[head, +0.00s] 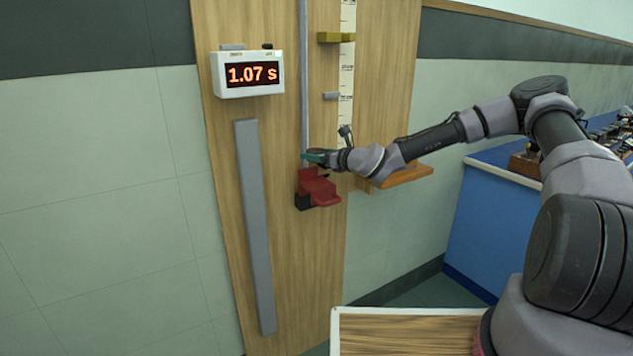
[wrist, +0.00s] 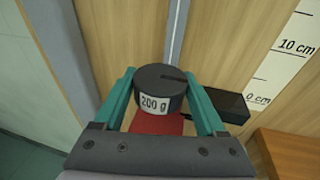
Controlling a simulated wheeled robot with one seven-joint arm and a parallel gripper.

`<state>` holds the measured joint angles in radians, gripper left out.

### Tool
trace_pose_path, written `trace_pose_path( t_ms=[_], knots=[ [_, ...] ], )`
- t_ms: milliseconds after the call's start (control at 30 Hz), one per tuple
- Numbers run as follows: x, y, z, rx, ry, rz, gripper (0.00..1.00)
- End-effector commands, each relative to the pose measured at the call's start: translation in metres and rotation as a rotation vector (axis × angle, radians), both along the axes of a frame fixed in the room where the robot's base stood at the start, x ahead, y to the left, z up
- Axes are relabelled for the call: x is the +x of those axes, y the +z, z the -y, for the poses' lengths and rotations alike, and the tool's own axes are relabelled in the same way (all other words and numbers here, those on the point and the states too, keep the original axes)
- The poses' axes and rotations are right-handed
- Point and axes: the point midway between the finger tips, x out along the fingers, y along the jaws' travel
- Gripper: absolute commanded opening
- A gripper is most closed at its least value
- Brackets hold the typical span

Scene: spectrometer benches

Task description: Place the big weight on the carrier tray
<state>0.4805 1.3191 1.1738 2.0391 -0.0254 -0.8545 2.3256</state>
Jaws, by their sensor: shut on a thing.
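The big weight (wrist: 158,83) is a black slotted disc with a white label reading 200 g, upright in the wrist view. My gripper (head: 311,156) is shut on it, with a teal finger on each side. The weight itself is hard to make out in the head view. A red piece (head: 318,188), which looks like the carrier tray, sits at the foot of the grey vertical rail, just below my gripper. It also shows partly under the weight in the wrist view (wrist: 156,124). I cannot tell whether the weight touches it.
A timer (head: 248,74) reading 1.07 s hangs on the wooden board (head: 225,160). A scale strip (head: 347,75) runs right of the rail. A black block (wrist: 228,103) lies right of the weight. A wooden shelf (head: 408,176) juts out at right, with a blue bench (head: 500,230) beyond.

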Motion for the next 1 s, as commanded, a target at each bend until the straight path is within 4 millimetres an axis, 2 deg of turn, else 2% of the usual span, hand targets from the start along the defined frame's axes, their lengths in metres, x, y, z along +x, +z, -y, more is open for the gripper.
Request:
trace_pose_path(
  t_ms=[100, 367, 567, 867, 900, 967, 1000],
  knots=[
    [0.000, -0.024, 0.000, -0.001, 0.000, -0.002, 0.05],
    [0.000, -0.048, 0.001, 0.000, -0.002, 0.000, 0.05],
    [0.000, -0.075, 0.001, 0.000, -0.002, -0.001, 0.05],
    [0.000, -0.079, 0.001, 0.001, -0.002, 0.000, 0.05],
    [0.000, -0.080, 0.001, 0.001, -0.002, -0.001, 0.77],
    [0.000, -0.080, 0.001, 0.000, -0.002, 0.000, 1.00],
    [0.000, -0.080, 0.001, 0.000, -0.002, 0.000, 1.00]
  ],
)
